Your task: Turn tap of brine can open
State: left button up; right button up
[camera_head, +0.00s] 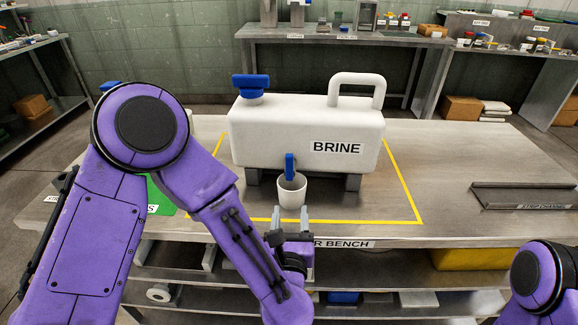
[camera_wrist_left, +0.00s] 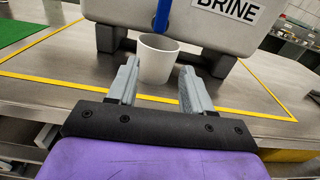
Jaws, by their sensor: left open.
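The white brine can (camera_head: 305,137), labelled BRINE, stands on dark feet on the metal bench inside a yellow outline. Its blue tap (camera_head: 289,167) is at the front, with the lever upright; the lever also shows in the left wrist view (camera_wrist_left: 161,16). A white cup (camera_head: 291,191) stands below the tap; it also shows in the left wrist view (camera_wrist_left: 158,60). My left gripper (camera_head: 290,218) is open and empty, in front of the cup and below the tap, touching neither. In the left wrist view its fingers (camera_wrist_left: 158,84) point toward the cup. My right gripper is out of view.
A blue cap (camera_head: 250,84) and a handle are on top of the can. A green mat (camera_head: 160,194) lies left of the outline, partly behind my left arm. A metal tray (camera_head: 525,196) lies at the bench's right. Bench surface between outline and tray is clear.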

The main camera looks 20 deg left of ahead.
pick_arm(q)
jog(key=m+p, duration=0.2)
jog(key=p, duration=0.5)
send_near(289, 164)
notch_tip(289, 164, down, 2)
jog(key=r+m+h+p, duration=0.15)
jog(key=m+p, duration=0.45)
jog(key=m, duration=1)
jog(key=w+a+m+p, duration=0.1)
jog(key=w+m, duration=0.2)
jog(key=m, duration=0.3)
jog(key=w+a+m+p, duration=0.1)
jog(key=w+m, duration=0.2)
jog(key=m, duration=0.3)
jog(key=w+a+m+p, duration=0.1)
jog(key=w+m, duration=0.2)
jog(key=m, duration=0.4)
jog(key=shift+w+r+y+p, duration=0.2)
jog(key=shift+r+y+p, duration=0.05)
jog(key=shift+r+p, duration=0.15)
jog(key=shift+w+f, duration=0.15)
jog(key=shift+w, duration=0.35)
grip_shut()
